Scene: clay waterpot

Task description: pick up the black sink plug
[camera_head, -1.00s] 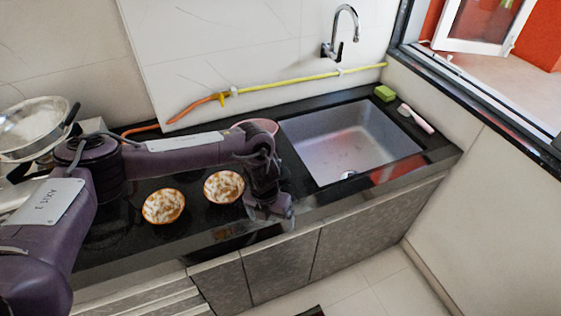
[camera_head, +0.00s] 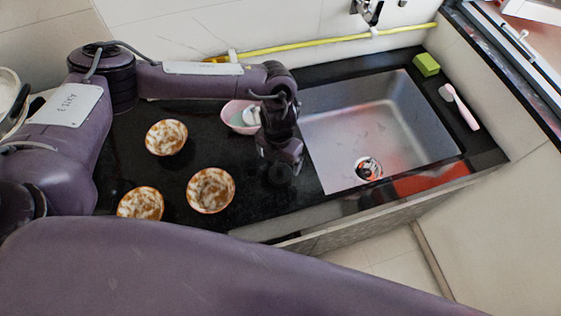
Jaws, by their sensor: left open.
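I cannot make out a black sink plug; it may blend with the black countertop or be hidden by my arm. The grey sink (camera_head: 335,140) is at centre right, with a round drain (camera_head: 368,168) near its front that shows dark and reddish reflections. My left gripper (camera_head: 283,172) points down over the dark counter, just left of the sink's left edge. It is open, and its fingertips are small and dark, so what lies between them is unclear. My right gripper is not in view.
Several patterned bowls (camera_head: 211,190) stand on the counter (camera_head: 255,215) left of the gripper. A pink bowl (camera_head: 237,112) sits behind it. A green sponge (camera_head: 426,65) and a pink-handled brush (camera_head: 460,108) lie right of the sink. My own purple link crosses the bottom.

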